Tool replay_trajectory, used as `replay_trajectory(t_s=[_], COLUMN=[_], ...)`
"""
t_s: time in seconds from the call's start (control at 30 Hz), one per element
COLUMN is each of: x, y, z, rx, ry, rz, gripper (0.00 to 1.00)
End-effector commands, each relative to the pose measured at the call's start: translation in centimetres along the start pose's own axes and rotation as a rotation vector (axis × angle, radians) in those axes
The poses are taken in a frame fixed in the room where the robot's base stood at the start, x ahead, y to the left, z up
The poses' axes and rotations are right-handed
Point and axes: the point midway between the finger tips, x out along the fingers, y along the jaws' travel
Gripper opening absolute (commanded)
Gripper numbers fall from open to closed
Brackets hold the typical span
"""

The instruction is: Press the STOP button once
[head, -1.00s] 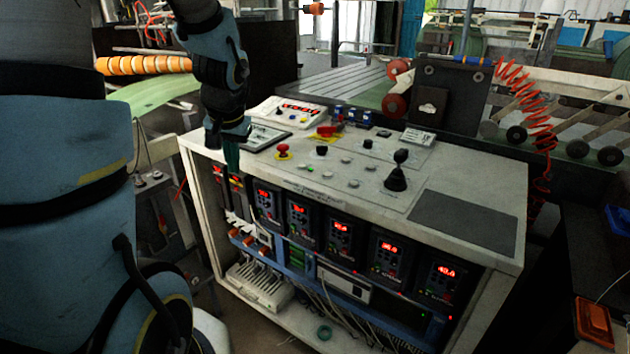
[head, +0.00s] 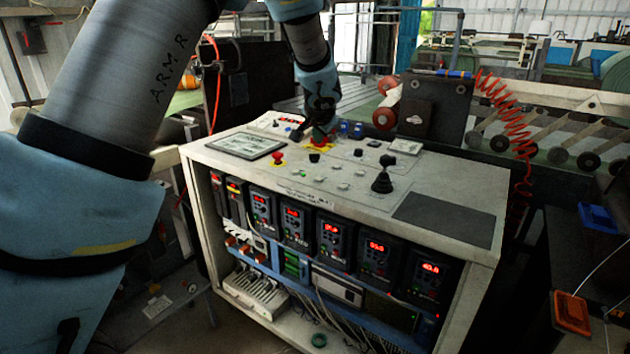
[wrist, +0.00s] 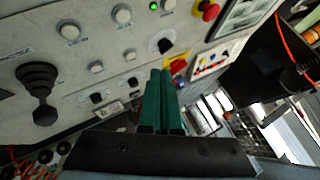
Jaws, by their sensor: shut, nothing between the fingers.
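The control console (head: 450,257) has a pale top with several buttons and knobs; I cannot read which is marked STOP. A red mushroom button (head: 277,158) on a yellow base stands near the tablet-like screen, and also shows at the top of the wrist view (wrist: 208,9). A red switch (head: 315,146) on a yellow plate stands further back, partly hidden by my gripper. My gripper (head: 320,136) is shut and empty, its green fingers over the back of the panel. In the wrist view the fingertips (wrist: 161,73) appear beside a black knob (wrist: 166,43); contact cannot be told.
A row of small grey buttons (head: 336,168) and one green-lit button (head: 301,173) lie on the panel. A tall black joystick (head: 382,178) stands to the right. The screen (head: 245,146) lies at left. A dark machine block (head: 430,105) rises behind; the dark mat (head: 445,218) is clear.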

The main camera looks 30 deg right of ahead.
Motion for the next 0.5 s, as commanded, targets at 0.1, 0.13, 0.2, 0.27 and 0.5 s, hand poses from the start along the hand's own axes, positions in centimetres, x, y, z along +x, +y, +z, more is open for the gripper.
replay_trajectory(t_s=[0.1, 0.13, 0.2, 0.27, 0.5], x=[0.0, 0.0, 0.0, 0.1, 1.4], y=[0.0, 0.0, 0.0, 0.1, 1.0], z=[0.0, 0.1, 0.1, 0.2, 1.1], rx=[-0.001, -0.001, -0.001, -0.001, 0.000], ry=[-0.001, -0.001, -0.001, -0.001, -0.002], rz=[0.000, 0.000, 0.000, 0.000, 0.001], gripper=[0.00, 0.00, 0.00, 0.00, 0.00])
